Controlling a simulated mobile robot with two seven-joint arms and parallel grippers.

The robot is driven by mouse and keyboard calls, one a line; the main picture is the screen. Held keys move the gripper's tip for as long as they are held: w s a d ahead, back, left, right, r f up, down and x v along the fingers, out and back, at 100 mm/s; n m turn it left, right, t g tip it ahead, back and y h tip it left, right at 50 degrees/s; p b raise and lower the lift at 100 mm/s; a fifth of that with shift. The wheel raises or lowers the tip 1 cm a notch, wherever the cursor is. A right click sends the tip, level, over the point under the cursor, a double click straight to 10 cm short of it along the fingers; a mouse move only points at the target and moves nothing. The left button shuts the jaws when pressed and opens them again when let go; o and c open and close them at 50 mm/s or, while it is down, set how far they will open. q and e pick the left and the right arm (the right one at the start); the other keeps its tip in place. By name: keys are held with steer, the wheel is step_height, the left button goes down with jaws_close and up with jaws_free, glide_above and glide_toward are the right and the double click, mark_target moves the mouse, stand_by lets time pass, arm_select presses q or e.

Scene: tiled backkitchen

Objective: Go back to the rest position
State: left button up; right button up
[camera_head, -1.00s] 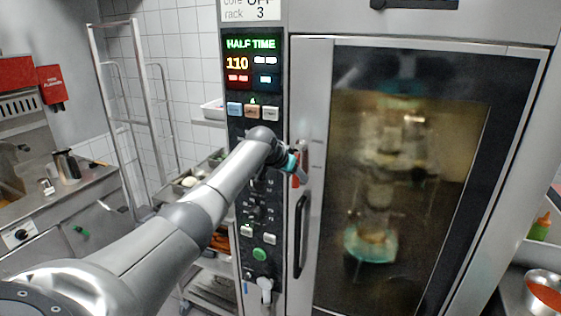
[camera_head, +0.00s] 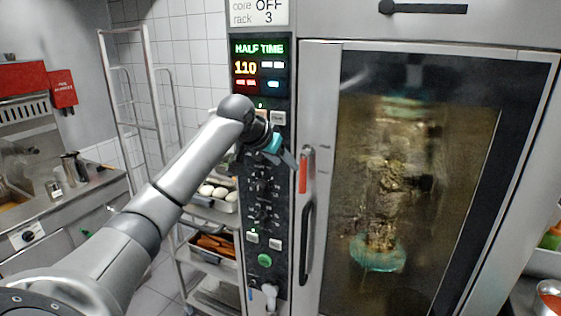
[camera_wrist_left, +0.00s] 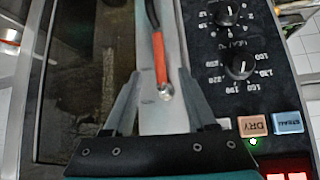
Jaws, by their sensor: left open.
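My left gripper (camera_head: 287,157) is in front of the oven's control panel (camera_head: 262,190), left of the red-topped door handle (camera_head: 306,225). The oven door (camera_head: 328,200) looks shut, with a dark mass on a teal base (camera_head: 378,254) behind the glass. My right gripper is not in view.
A metal rack (camera_head: 150,90) and a trolley with trays of food (camera_head: 212,243) stand left of the oven. A steel counter with a metal jug (camera_head: 75,168) is at the far left. Bowls (camera_head: 548,300) sit at the right edge.

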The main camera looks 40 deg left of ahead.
arm_select(q)
steer(key=shift+s+d+r, duration=0.1)
steer(key=shift+s+r, duration=0.4)
